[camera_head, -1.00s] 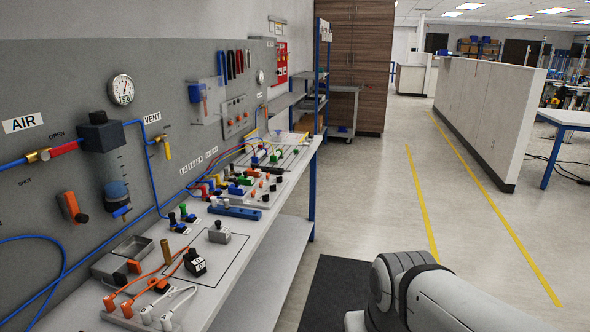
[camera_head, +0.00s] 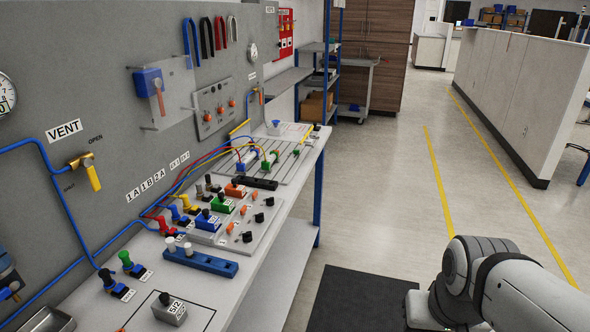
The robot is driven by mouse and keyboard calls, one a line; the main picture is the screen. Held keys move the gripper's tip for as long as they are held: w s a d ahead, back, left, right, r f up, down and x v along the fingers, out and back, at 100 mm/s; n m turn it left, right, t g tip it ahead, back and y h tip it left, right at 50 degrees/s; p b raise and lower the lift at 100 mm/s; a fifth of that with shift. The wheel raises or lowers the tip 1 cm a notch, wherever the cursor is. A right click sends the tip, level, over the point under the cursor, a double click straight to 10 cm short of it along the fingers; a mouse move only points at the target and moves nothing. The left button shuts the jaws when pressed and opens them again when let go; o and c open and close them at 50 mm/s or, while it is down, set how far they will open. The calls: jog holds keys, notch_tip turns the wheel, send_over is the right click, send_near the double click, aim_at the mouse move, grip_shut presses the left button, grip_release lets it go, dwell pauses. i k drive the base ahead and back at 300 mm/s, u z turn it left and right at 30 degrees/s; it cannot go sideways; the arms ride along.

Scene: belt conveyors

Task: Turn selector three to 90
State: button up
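A light grey panel (camera_head: 204,126) on the wall board carries a row of small knobs with orange parts. They may be the selectors, but their labels and angles are too small to read, so I cannot tell which is selector three. A grey plate (camera_head: 234,252) on the bench also holds several orange and black knobs (camera_head: 254,196). My gripper is out of view; only links of my arm show at the lower right, apart from the bench and the board.
The bench (camera_head: 262,270) runs along the wall board. Loose blocks, coloured fittings and hoses lie on it. A blue and orange switch (camera_head: 157,85) and a yellow vent valve (camera_head: 91,172) are on the board.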

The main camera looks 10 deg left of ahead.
aim_at(270, 201)
jog(key=u, duration=0.3)
jog(key=i, duration=0.7)
jog(key=u, duration=0.55)
jog(key=k, duration=0.8)
jog(key=u, duration=0.2)
jog(key=i, duration=0.8)
jog(key=z, duration=0.05)
